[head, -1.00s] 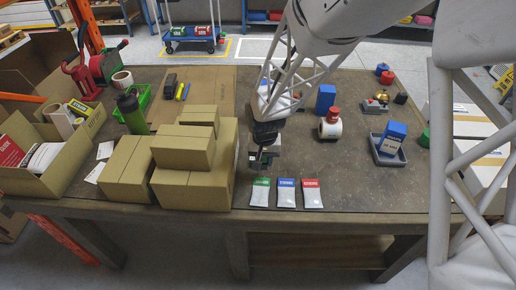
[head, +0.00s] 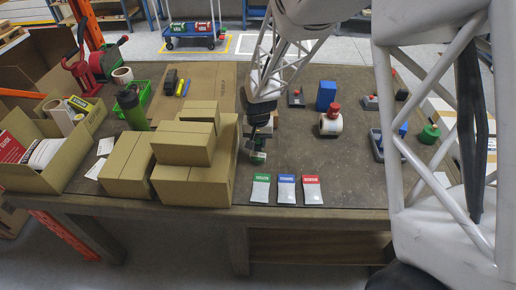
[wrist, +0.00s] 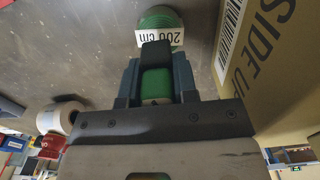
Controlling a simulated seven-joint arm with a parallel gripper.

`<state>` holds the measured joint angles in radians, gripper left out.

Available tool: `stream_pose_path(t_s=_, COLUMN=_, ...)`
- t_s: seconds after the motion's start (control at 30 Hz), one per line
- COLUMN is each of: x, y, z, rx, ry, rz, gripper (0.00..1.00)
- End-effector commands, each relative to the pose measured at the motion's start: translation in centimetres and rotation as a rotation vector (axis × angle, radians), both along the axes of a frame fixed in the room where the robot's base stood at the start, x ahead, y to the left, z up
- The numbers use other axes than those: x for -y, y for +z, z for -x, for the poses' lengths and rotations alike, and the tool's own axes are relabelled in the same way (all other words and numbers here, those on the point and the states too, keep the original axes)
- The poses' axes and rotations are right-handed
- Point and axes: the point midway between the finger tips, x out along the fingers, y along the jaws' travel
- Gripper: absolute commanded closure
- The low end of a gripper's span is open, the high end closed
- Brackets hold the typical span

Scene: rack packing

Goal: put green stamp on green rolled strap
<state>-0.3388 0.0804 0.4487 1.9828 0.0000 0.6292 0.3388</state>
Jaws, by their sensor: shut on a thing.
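My gripper (wrist: 156,80) is shut on the green stamp (wrist: 155,84), whose green part shows between the fingers in the wrist view. The green rolled strap (wrist: 160,20), with a white "200 cm" label, lies just beyond the fingertips. In the head view, my gripper (head: 258,136) points down close to the strap (head: 258,157), right of the stacked cartons. I cannot tell whether the stamp touches the strap. The stamp's lower part is hidden.
Stacked brown cartons (head: 195,165) stand close on the left. Three packets, green (head: 261,189), blue (head: 286,189) and red (head: 312,190), lie in front. A white roll with a red top (head: 331,124) stands to the right. The tabletop between is clear.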

Motion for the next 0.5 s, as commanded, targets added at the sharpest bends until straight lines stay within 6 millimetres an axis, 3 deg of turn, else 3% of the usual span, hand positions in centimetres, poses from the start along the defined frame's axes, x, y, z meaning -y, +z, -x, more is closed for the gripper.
stream_pose_path(t_s=0.5, x=0.0, y=-3.6, z=0.0, rx=-0.001, ry=0.000, rz=0.001, gripper=0.96)
